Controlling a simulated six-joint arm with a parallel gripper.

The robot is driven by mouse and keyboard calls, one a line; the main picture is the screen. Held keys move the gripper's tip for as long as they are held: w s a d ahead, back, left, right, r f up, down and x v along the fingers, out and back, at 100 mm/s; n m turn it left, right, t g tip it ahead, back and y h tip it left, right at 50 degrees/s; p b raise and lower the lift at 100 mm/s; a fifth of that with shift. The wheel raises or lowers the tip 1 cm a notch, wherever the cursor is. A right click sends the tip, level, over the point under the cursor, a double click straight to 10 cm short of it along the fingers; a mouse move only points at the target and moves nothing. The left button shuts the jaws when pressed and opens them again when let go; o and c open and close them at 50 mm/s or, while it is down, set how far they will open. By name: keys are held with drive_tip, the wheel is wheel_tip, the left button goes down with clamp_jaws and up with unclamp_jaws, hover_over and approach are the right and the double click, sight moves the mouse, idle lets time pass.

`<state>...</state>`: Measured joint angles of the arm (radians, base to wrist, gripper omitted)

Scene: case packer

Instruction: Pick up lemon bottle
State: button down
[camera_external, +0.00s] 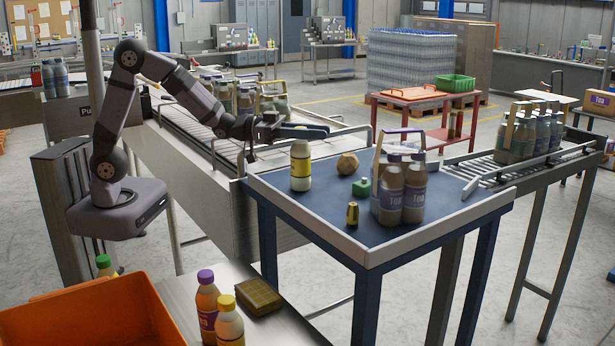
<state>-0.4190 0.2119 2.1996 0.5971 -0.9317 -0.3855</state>
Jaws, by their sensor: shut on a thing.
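The lemon bottle (300,168), pale with a yellow label, is upright at the left part of the blue-topped table (335,215). My gripper (300,138) is directly above it and shut on its top end. The fingers hide the cap. I cannot tell whether the bottle's base touches the table or is slightly above it.
On the same table are a tan lumpy object (347,164), a green block (361,188), a small yellow-and-dark item (352,214) and a carrier with Tea bottles (402,195). A raised rim edges the table. A conveyor (200,130) lies behind my arm.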

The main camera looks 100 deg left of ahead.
wheel_tip(320, 180, up, 10)
drive_tip(key=shift+b, duration=0.45)
